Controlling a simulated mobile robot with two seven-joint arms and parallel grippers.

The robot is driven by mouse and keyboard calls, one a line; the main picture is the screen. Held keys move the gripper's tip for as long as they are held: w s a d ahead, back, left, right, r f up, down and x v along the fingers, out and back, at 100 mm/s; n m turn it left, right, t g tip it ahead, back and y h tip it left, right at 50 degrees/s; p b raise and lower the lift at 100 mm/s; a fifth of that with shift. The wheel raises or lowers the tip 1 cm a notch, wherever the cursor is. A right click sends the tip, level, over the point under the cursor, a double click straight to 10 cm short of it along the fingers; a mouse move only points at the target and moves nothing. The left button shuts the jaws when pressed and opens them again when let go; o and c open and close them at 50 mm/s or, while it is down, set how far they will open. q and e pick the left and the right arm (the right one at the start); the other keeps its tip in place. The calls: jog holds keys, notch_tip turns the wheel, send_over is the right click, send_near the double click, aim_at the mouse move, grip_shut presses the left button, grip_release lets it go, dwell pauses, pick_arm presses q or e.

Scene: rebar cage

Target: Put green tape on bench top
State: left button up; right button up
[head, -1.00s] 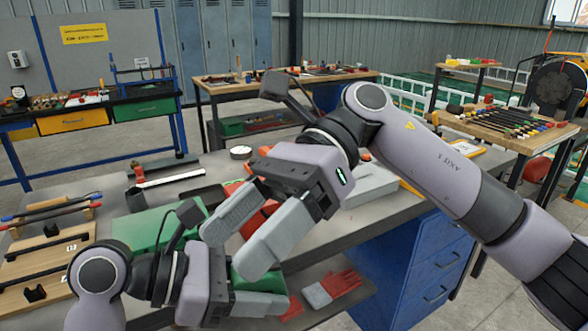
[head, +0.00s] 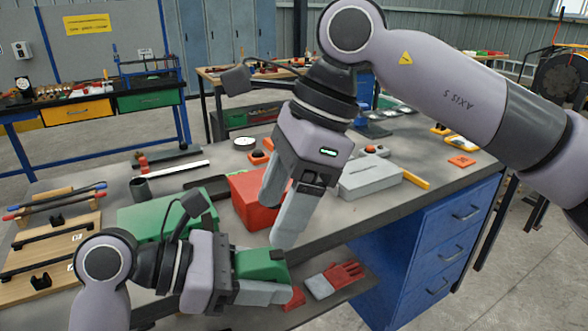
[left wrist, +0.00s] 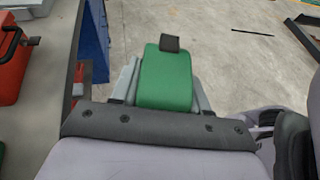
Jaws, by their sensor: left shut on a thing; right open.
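The green tape (head: 262,264), a green block-like case with a dark tab, is clamped between the fingers of my left gripper (head: 268,272). It also shows in the left wrist view (left wrist: 165,80), out over the floor beside the bench edge. The grey bench top (head: 335,215) lies behind it in the head view, and in the left wrist view it runs down the left side (left wrist: 40,105). My right gripper (head: 280,208) is open and empty, fingers pointing down in front of the red box.
On the bench stand a red box (head: 250,198), a green case (head: 150,218) partly behind my left arm, a grey box (head: 370,178) and a wooden rack (head: 50,240). Red-and-grey gloves (head: 335,278) lie on the shelf below. Blue drawers (head: 440,240) are at the right.

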aim_at(258, 256)
jog(key=x, duration=0.6)
jog(key=shift+s+a+f, duration=0.1)
jog(key=shift+a+f, duration=0.1)
jog(key=shift+f, duration=0.1)
jog(key=c, duration=1.3)
pick_arm(q)
jog(key=o, duration=1.3)
pick_arm(e)
grip_shut()
